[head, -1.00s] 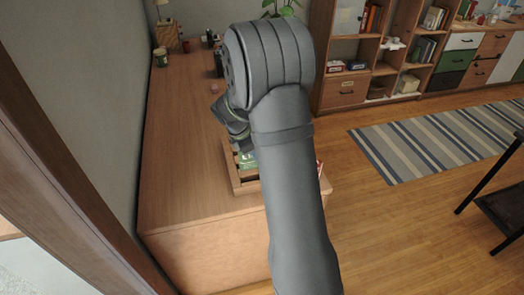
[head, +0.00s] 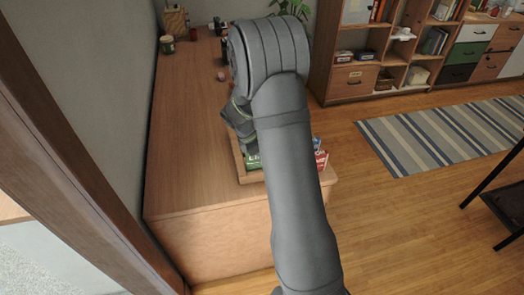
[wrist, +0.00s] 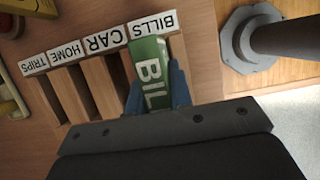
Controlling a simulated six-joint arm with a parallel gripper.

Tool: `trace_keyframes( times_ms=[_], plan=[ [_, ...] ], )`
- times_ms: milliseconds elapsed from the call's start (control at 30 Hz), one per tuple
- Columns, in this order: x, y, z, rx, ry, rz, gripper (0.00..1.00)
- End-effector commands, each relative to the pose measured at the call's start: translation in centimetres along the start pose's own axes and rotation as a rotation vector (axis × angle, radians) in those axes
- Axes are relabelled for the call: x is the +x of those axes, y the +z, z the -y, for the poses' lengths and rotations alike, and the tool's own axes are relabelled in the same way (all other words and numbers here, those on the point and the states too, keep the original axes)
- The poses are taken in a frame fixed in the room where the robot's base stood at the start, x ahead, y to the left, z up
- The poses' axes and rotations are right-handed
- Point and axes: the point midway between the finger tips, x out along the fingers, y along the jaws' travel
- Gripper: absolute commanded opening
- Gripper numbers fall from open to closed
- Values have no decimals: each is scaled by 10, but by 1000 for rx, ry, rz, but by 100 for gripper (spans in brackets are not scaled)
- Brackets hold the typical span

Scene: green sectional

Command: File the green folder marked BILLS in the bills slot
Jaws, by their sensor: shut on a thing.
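The folder's far end lies right at the BILLS label (wrist: 153,24) of a wooden rack (wrist: 73,97), in line with that slot. I cannot tell how deep it sits. In the head view a bit of the green folder (head: 254,161) shows beside my arm, at the rack (head: 239,166); my arm hides most of it.
The CAR (wrist: 103,41), HOME (wrist: 66,53) and TRIPS (wrist: 33,64) slots look empty in the wrist view. A red-and-white item (head: 321,160) stands at the rack's right in the head view. The desk (head: 185,150) is clear left of the rack; small items stand at its back.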

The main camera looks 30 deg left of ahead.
Motion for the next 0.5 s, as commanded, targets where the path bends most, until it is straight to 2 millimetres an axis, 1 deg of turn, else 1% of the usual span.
trace_keyframes(
  times_ms=[300, 500],
  plan=[
    [18, -7, 0, -1, -1, 0, 0],
    [24, -10, 0, 0, -1, 0, 0]
  ],
)
